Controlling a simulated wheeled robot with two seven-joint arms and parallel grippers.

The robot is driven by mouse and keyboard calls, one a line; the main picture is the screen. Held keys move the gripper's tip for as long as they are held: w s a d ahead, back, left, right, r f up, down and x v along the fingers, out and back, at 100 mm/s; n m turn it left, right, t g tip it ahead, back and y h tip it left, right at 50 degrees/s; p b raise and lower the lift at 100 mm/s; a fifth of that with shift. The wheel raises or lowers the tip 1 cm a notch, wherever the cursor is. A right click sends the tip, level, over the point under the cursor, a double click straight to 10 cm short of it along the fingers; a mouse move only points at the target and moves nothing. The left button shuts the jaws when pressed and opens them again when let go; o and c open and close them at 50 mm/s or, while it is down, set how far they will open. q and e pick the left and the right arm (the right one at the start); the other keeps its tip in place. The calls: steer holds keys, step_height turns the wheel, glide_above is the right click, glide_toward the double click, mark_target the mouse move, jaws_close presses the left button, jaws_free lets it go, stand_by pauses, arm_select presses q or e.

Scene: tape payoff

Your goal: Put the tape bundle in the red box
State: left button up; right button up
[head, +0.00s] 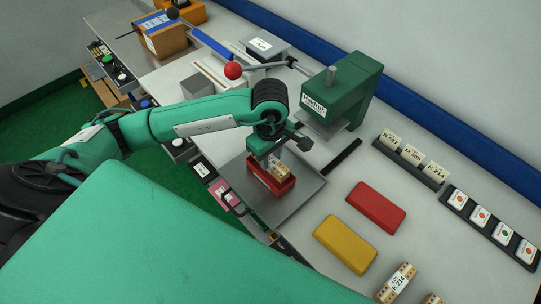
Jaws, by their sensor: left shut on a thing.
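My left gripper (272,161) reaches down over the open red box (286,187) and is shut on a tape bundle (281,173). The bundle is tan with a pale label and sits within the outline of the box's opening. I cannot tell whether it touches the box floor. The red box stands on a grey metal plate at the table's front edge. My right gripper is not in view.
A red flat block (376,207) and a yellow one (345,245) lie to the right. More tape bundles (396,283) stand at the bottom. A green press (345,95) stands behind the box. Label holders (412,160) line the right side.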

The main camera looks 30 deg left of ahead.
arm_select(q)
steer(key=o, duration=1.1)
steer(key=shift+r, duration=0.15)
steer(key=shift+r, duration=0.4)
steer(key=shift+r+b, duration=1.1)
steer(key=shift+r, duration=5.3)
